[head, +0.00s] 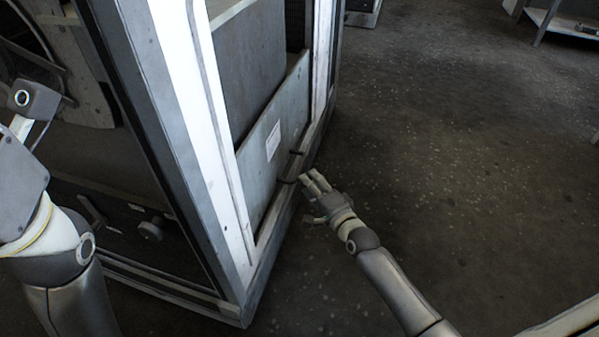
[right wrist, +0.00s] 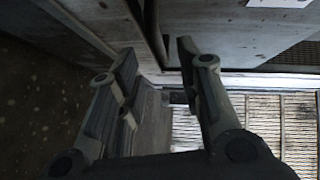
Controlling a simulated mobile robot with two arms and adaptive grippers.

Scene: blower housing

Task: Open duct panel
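The duct panel (head: 262,150) is a grey sheet with a white label, standing in the white-framed opening of the blower housing (head: 185,110). A dark handle (head: 288,181) sticks out at its lower right edge. My right gripper (head: 318,182) is just right of the handle, outside the frame. In the right wrist view, the two fingers of my right gripper (right wrist: 157,60) are apart with nothing clamped between them. The panel (right wrist: 225,35) and its label show there beyond the fingers. Part of my left gripper (head: 35,100) shows at the far left; its fingers cannot be made out.
The frame's lower rail (head: 262,270) runs along the housing's bottom edge. Dark floor (head: 450,160) to the right is clear. A shelf or bench (head: 555,22) stands at the back right. A slatted grille (right wrist: 245,125) shows in the right wrist view.

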